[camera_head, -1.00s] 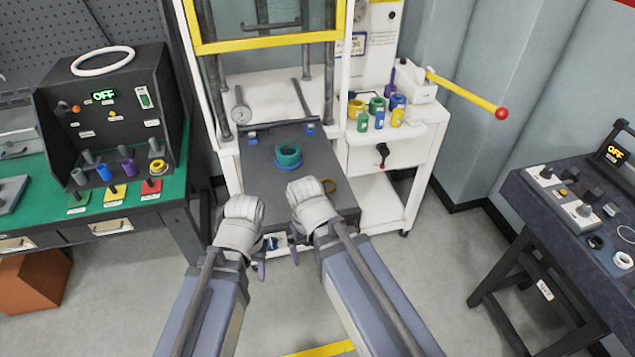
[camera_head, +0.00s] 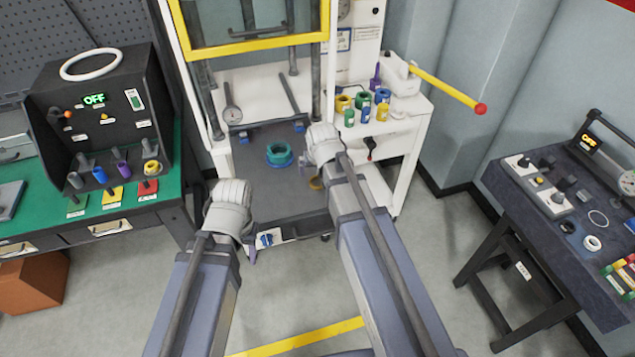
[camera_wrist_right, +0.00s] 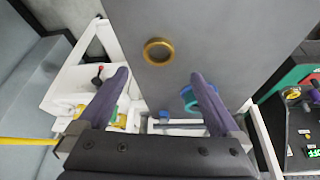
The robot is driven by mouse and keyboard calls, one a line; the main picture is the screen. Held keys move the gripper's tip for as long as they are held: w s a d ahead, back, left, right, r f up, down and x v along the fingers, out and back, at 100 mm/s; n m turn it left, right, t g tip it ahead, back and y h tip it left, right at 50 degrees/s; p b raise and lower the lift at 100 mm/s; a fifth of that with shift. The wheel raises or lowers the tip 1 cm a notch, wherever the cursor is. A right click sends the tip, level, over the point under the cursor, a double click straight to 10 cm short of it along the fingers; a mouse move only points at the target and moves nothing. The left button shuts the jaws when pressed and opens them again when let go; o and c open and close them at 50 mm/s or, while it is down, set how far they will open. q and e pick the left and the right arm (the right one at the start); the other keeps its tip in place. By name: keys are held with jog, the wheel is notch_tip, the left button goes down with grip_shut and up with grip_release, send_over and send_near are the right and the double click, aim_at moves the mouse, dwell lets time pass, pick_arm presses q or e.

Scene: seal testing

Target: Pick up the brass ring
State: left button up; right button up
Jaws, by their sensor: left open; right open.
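The brass ring (camera_wrist_right: 158,51) lies flat on the dark grey plate (camera_wrist_right: 200,25) of the press, just beyond and between my right fingertips in the right wrist view. In the head view the ring (camera_head: 316,183) is partly hidden by my right gripper (camera_head: 312,163), which hangs over the plate's right side. My right gripper (camera_wrist_right: 159,74) is open with its purple fingers apart and nothing between them. My left gripper (camera_head: 250,252) is open at the plate's front left edge, seemingly empty; its fingers are mostly hidden.
A teal ring (camera_head: 279,153) with blue stands on the plate near the brass ring. A yellow-framed guard (camera_head: 252,44) rises behind. A white cart (camera_head: 410,105) with several coloured parts stands right. A green-topped bench (camera_head: 50,220) stands left, a dark bench (camera_head: 540,215) right.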

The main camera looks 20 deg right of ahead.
aim_at(317, 183)
jog(key=shift+s+b+x, duration=0.2)
jog(key=shift+b+x, duration=3.15)
jog(key=shift+x, duration=0.5)
jog(key=shift+d, duration=0.1)
jog(key=shift+c, duration=0.6)
jog(key=c, duration=1.4)
jog(key=shift+r, duration=0.1)
